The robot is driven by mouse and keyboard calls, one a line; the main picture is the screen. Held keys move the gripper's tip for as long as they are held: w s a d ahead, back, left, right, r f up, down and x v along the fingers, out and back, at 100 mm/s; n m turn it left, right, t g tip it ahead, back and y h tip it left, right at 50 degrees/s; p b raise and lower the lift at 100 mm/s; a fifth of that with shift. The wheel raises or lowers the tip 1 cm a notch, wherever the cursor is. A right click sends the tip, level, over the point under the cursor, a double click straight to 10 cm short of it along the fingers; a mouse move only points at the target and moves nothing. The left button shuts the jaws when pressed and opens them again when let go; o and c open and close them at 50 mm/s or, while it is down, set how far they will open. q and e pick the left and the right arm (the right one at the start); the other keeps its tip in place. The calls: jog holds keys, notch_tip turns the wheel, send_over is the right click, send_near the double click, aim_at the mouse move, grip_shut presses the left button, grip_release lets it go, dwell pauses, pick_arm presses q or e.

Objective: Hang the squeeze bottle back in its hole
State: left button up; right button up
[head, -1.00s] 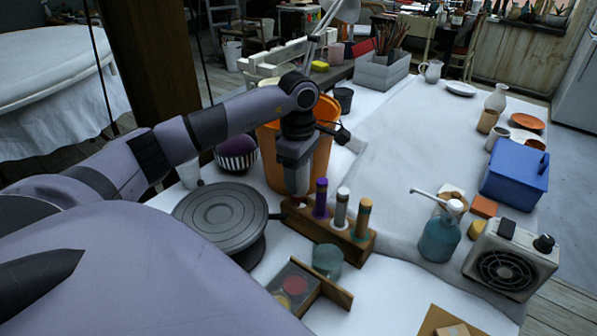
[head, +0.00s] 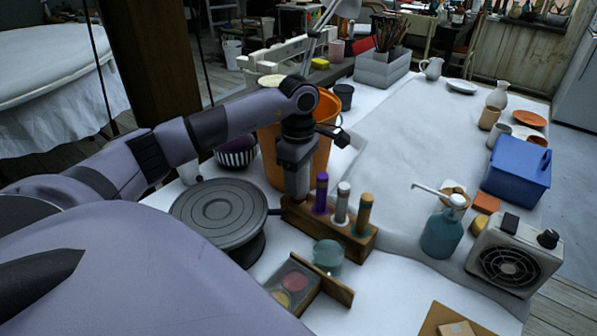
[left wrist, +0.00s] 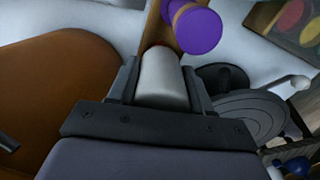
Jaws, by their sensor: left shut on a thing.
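My left gripper (head: 297,192) points down over the left end of a wooden rack (head: 357,249) in the head view. In the left wrist view its fingers (left wrist: 160,85) are shut on a pale grey-white squeeze bottle (left wrist: 162,78) with a little red at its far end. That end is against or just over the rack's wood (left wrist: 155,25); I cannot tell how far it sits in a hole. The gripper hides this bottle in the head view. A purple bottle (head: 321,193), a white one (head: 342,203) and an ochre one (head: 363,214) stand in the rack. My right gripper is not in view.
An orange bucket (head: 319,165) stands close behind the gripper. A grey turntable (head: 220,213) is left of the rack. A paint box (head: 293,284) and teal glass jar (head: 328,255) are in front. A teal pump bottle (head: 441,235) stands to the right.

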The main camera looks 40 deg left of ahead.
pick_arm(q)
jog(key=shift+f+b, duration=0.45)
jog(key=shift+f, duration=0.3)
jog(key=o, duration=0.7)
